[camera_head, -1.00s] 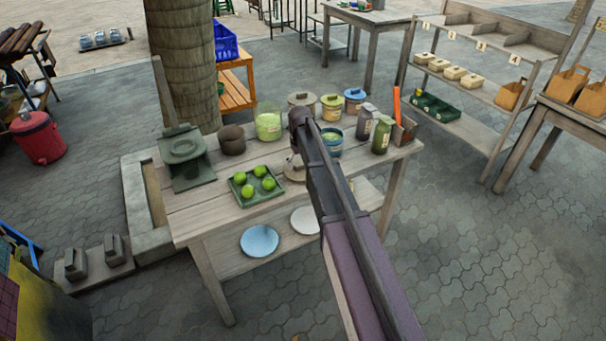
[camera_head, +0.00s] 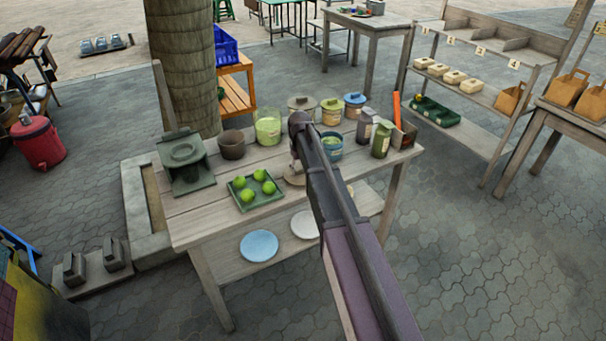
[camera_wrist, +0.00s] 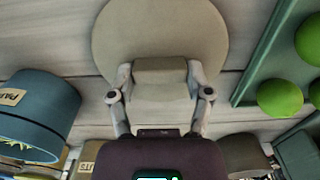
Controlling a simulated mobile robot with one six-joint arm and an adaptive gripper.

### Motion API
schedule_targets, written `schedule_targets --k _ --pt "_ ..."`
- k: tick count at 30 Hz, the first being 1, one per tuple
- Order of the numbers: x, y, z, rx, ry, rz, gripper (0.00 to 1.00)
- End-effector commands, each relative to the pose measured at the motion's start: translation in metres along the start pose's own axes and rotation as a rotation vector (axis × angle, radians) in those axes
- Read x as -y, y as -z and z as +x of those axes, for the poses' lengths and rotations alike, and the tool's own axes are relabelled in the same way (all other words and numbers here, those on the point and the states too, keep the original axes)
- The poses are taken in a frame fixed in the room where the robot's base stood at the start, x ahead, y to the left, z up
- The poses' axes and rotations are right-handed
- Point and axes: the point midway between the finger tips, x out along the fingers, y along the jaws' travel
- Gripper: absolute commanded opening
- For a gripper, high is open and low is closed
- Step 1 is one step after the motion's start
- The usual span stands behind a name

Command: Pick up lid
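The lid (camera_wrist: 160,28) is a round, flat, grey-brown disc with a block handle (camera_wrist: 160,71) on top. The wrist view shows it from above. My gripper (camera_wrist: 160,76) has one finger at each end of the handle, and both fingers appear to touch it, shut on it. In the head view the lid (camera_head: 293,180) lies low at the wooden table (camera_head: 205,218), mostly hidden behind my arm. My gripper's fingers are also largely hidden there. I cannot tell whether the lid rests on the table or is just clear of it.
A green tray (camera_head: 249,205) with several limes is left of the lid. A dark bowl (camera_head: 232,145), a green jar (camera_head: 268,127) and a lidded pot (camera_head: 302,108) stand behind. A blue-green pot (camera_head: 331,147) and dark bottles (camera_head: 382,138) stand to the right.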

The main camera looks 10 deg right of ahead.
Motion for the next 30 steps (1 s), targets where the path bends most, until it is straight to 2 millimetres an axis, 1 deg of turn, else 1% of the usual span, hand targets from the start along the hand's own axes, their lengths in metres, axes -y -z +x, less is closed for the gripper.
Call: schedule_targets --k 11,17,23,30 --pt "0.0 0.0 0.0 0.0 0.0 0.0 0.24" --pt "0.0 0.0 -0.005 0.0 0.0 0.0 0.24" --pt "0.0 0.0 -0.016 0.0 0.0 0.0 0.24" --pt "-0.001 0.0 -0.037 0.0 0.0 0.001 0.24"
